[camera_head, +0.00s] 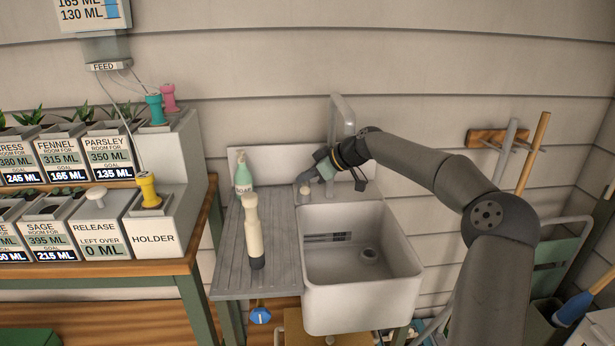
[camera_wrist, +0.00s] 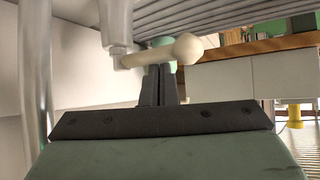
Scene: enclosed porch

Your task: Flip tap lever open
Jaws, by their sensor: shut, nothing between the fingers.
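The tap (camera_head: 341,118) stands at the back of the white sink, with a tall pale spout. Its lever shows in the wrist view as a cream rod with a round knob (camera_wrist: 187,49), extending sideways from a grey valve body (camera_wrist: 115,25). In the head view a small pale piece (camera_head: 304,193) by the sink's back left corner looks like the valve. My gripper (camera_head: 308,178) is shut and empty, right beside it. In the wrist view the closed fingertips (camera_wrist: 159,72) overlap the lever's rod near the knob; I cannot tell whether they touch it.
The sink basin (camera_head: 402,255) is empty. A planter shelf with labelled boxes (camera_head: 106,238) stands further left. Tools hang at right.

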